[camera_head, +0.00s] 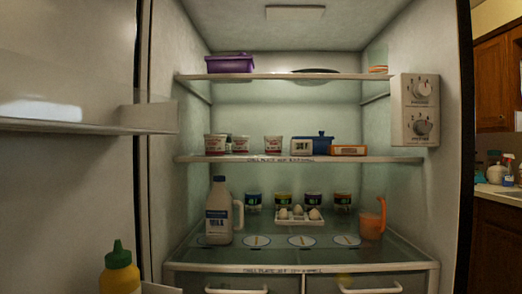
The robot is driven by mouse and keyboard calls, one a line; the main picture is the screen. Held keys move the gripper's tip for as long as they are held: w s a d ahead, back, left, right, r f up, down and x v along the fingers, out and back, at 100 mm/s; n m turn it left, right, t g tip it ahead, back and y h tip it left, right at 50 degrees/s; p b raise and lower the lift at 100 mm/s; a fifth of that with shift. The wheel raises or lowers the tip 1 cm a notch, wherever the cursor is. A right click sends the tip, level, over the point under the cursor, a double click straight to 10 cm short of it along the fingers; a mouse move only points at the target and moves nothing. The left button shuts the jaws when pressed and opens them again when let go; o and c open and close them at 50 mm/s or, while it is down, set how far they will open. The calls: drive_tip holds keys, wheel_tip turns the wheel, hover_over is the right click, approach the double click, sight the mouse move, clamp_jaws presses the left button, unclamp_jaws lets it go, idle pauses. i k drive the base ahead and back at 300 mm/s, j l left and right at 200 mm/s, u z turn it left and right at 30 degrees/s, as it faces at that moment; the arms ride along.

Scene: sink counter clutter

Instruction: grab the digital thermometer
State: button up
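A small white box-like device with a dark display face, which looks like the digital thermometer (301,147), stands on the middle shelf (215,159) of an open fridge. It is near the shelf's front edge, right of centre. A blue lidded container (322,143) is just behind it to the right, and an orange and white box (349,150) lies to its right. I cannot tell whether they touch. My gripper is not in view.
White cups (273,145) stand left on the same shelf. Above is a shelf with a purple container (229,64). Below are a milk jug (219,212), eggs, jars and an orange jug (373,219). The open door (70,190) is left; a control box (415,110) projects right.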

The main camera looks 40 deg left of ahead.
sight(299, 148)
drive_tip(key=j+u, duration=0.15)
drive_tip(key=u, duration=1.15)
drive_tip(key=i+l, duration=0.05)
